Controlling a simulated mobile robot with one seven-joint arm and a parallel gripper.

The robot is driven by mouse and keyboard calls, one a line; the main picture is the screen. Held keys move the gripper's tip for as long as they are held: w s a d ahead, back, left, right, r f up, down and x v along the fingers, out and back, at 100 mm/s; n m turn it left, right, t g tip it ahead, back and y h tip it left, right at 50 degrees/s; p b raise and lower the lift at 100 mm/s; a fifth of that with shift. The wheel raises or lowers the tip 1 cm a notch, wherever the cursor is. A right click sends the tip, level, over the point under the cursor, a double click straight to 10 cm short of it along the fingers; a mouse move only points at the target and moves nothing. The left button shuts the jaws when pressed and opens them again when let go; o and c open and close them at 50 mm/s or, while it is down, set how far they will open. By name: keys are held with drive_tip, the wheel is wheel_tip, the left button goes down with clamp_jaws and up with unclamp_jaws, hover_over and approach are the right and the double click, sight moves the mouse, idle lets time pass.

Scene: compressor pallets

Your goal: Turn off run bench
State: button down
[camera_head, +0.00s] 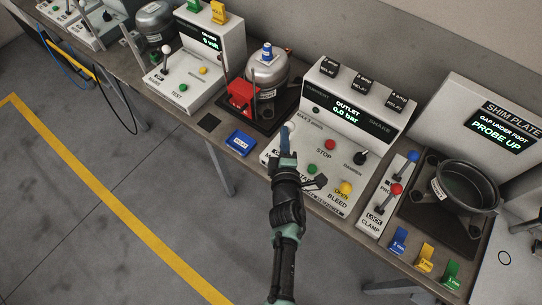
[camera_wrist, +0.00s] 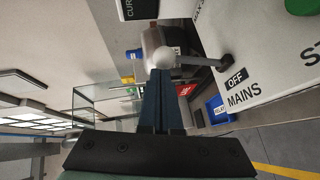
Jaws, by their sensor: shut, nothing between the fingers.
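The run bench (camera_head: 322,145) is a white sloped panel whose display reads "OUTLET 0.0 bar". Its mains lever has a white ball knob (camera_head: 289,127) on a dark rod. In the wrist view, the white knob (camera_wrist: 163,58) is just beyond my fingertips, and the rod runs right to a pivot beside the "OFF" and "MAINS" labels (camera_wrist: 238,86). My gripper (camera_head: 286,143) is shut and empty at the panel's left side; its blue fingers also show in the wrist view (camera_wrist: 161,85). Whether they touch the knob, I cannot tell. The gripper hides part of the panel's lower left.
The panel also has a green button (camera_head: 312,169), a red stop button (camera_head: 330,145), a yellow bleed button (camera_head: 345,188) and a black damper knob (camera_head: 360,158). A compressor (camera_head: 267,72) with a red box stands behind left. A blue relay tray (camera_head: 240,143) lies left.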

sight(291, 127)
drive_tip(key=shift+w+d+r, duration=0.15)
drive_tip(key=shift+w+d, duration=0.8)
drive_tip(key=shift+w, duration=0.25)
drive_tip(key=shift+d+r, duration=0.1)
drive_tip(key=shift+r, duration=0.05)
